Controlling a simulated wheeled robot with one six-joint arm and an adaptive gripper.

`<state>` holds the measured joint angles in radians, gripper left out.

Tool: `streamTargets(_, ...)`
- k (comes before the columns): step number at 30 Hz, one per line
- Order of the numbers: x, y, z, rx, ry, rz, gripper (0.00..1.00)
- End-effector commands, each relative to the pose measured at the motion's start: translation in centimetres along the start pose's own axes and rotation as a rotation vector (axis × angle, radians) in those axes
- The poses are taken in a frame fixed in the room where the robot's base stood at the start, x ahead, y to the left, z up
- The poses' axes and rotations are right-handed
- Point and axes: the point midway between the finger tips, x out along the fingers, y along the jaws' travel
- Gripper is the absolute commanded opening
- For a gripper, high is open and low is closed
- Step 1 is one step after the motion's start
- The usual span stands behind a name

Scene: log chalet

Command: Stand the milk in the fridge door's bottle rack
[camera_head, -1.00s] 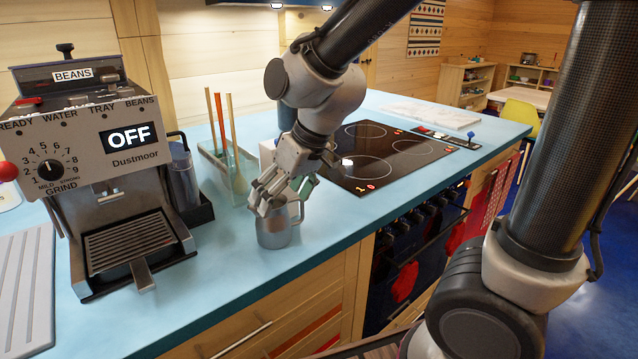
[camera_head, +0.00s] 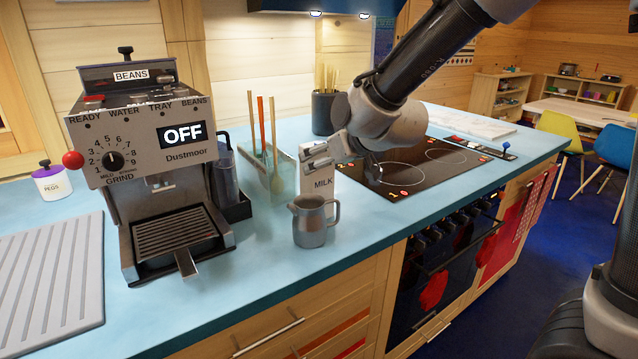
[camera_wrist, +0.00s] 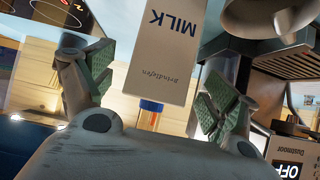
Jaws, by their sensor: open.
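The milk (camera_head: 321,185) is a white carton marked MILK. It stands upright on the blue counter behind a steel jug. My gripper (camera_head: 319,152) is at the carton's upper part in the head view. In the wrist view, my gripper (camera_wrist: 158,85) is open, its green-padded fingers apart on either side of the carton. Gaps show between the pads and the carton. The fridge and its door rack are not in view.
The steel jug (camera_head: 313,224) stands close in front of the carton. A clear holder with upright sticks (camera_head: 262,165) and the coffee machine (camera_head: 155,165) are to the left. The black hob (camera_head: 405,170) is to the right. Bare counter lies at the front edge.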

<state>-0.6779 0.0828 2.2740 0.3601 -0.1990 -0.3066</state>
Motion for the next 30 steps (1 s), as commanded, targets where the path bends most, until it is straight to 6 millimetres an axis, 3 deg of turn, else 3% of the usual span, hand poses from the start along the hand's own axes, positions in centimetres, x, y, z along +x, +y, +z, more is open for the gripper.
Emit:
streamTargets(8,4.1,0.1,-0.2,-0.001,-0.004,0.000,0.88)
streamTargets(17,4.5,0.1,-0.3,0.001,-0.001,-0.001,0.86)
streamTargets(30,4.5,0.1,-0.3,0.001,-0.002,-0.001,0.06)
